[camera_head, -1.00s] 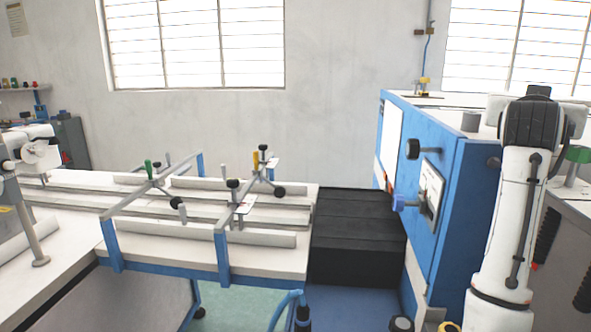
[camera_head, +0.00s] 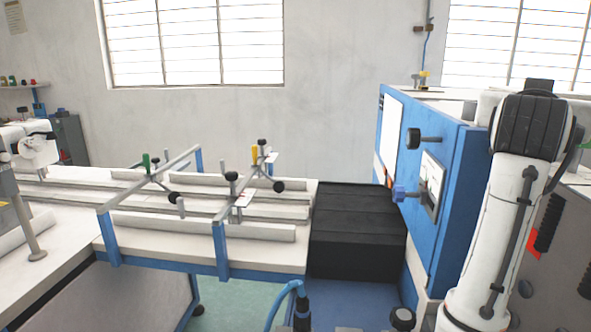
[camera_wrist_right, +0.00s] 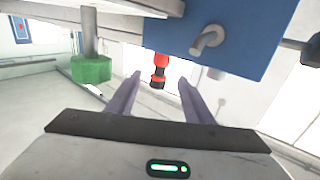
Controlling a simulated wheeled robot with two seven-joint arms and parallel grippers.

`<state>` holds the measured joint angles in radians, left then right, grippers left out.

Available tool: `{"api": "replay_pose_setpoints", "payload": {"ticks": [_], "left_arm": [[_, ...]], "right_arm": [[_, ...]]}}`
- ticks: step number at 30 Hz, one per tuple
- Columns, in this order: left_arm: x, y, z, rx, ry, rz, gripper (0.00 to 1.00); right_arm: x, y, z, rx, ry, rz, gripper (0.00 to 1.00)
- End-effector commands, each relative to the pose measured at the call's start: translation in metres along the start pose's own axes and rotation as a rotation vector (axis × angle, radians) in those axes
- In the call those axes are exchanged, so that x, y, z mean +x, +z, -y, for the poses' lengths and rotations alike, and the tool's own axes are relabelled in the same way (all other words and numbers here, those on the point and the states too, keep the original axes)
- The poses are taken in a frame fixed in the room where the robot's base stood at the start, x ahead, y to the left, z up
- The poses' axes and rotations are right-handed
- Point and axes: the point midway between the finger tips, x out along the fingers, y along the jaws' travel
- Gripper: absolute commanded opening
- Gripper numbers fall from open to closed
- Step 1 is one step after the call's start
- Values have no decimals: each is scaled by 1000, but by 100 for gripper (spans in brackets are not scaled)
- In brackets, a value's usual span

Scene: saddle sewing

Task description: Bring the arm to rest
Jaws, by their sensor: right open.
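My right arm (camera_head: 497,225) stands folded upright at the right of the head view, in front of the blue machine. Its gripper is not visible there. In the right wrist view, my right gripper (camera_wrist_right: 158,92) shows its two fingers apart, with nothing held between them. A red and black part (camera_wrist_right: 160,70) shows beyond the fingertips, apart from them as far as I can tell. My left gripper does not show in either view.
A blue machine (camera_head: 455,165) with black knobs stands beside the right arm. A white table (camera_head: 200,245) with clamps and rails is at the left. A black box (camera_head: 358,235) fills the space between. In the wrist view a green knob (camera_wrist_right: 92,69) and blue panel (camera_wrist_right: 222,45) are close.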

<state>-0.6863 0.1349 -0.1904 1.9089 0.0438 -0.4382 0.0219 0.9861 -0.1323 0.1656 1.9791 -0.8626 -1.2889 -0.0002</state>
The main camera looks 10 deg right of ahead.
Motion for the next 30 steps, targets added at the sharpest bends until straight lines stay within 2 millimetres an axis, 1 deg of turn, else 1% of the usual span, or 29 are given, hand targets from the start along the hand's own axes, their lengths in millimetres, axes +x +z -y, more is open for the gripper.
{"api": "replay_pose_setpoints", "payload": {"ticks": [1,3,4,6,13,19,20,21,24,26,27,30], "left_arm": [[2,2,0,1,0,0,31],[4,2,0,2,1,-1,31],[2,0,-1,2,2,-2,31],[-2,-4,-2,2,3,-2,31],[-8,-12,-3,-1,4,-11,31],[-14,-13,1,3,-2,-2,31],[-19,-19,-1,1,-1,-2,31],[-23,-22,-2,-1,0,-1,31],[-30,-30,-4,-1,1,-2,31],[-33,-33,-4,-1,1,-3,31],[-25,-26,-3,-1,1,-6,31],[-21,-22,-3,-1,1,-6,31]], "right_arm": [[-11,2,1,3,-3,-1,47],[-25,2,0,4,-4,-1,47],[-21,0,-1,0,1,2,47],[-3,-2,-2,-5,5,3,47],[45,-2,-1,-5,3,2,47],[86,-3,-4,-4,5,1,47],[83,-17,-2,1,2,-4,47],[82,-26,-2,1,2,-3,47],[81,-43,-1,1,1,-2,47],[81,-50,-1,1,1,-2,47],[81,-42,-1,0,1,0,47],[81,-41,-1,0,1,0,47]]}}
